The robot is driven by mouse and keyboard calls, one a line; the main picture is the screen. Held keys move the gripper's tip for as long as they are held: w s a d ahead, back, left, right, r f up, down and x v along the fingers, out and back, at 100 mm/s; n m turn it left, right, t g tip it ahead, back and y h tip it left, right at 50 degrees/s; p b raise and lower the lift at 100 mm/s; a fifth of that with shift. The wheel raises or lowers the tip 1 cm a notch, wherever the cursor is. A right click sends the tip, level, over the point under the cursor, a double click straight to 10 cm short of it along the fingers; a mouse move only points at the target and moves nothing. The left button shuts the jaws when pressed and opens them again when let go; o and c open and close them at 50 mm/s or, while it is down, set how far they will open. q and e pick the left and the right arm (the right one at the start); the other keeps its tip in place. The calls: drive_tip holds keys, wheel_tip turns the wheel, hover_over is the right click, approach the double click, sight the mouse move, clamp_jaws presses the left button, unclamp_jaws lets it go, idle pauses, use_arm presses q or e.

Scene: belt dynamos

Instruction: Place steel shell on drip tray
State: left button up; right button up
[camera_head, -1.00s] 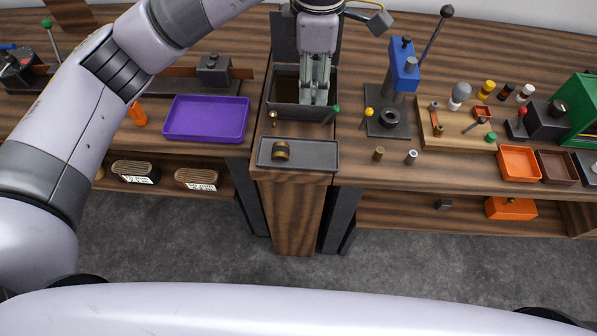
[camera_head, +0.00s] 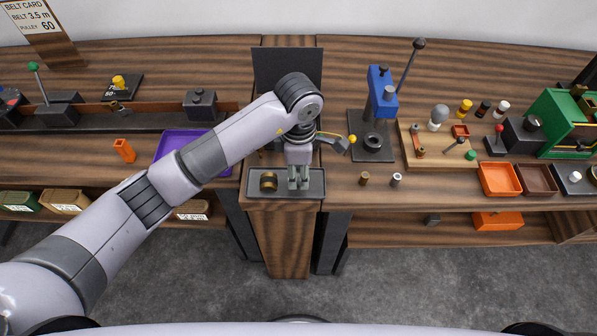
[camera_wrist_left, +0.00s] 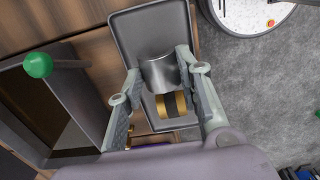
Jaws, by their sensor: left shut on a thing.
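The steel shell (camera_wrist_left: 160,75) is a short, shiny grey cylinder. My left gripper (camera_head: 298,182) is shut on it, with a finger on either side in the left wrist view. The drip tray (camera_head: 316,183) is a shallow dark grey tray at the front of the middle bench; its bare floor also shows in the left wrist view (camera_wrist_left: 148,30). The shell is over the tray, but I cannot tell whether it touches the floor. A brass-and-dark ringed part (camera_head: 268,181) lies on the tray's left side, close to the shell. My right gripper is not in view.
A dark open tank with a green-knobbed lever (camera_wrist_left: 38,65) stands behind the tray. A purple tray (camera_head: 170,146) is to the left, partly behind my arm. A blue press (camera_head: 381,92) and two small cylinders (camera_head: 396,180) stand to the right.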

use_arm(q)
drive_tip(key=shift+f, duration=1.1)
drive_tip(key=o, duration=0.9)
drive_tip(key=shift+o, duration=0.2)
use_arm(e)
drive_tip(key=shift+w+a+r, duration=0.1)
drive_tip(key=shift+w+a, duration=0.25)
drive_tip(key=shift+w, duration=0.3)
use_arm(q)
drive_tip(key=shift+r, duration=0.1)
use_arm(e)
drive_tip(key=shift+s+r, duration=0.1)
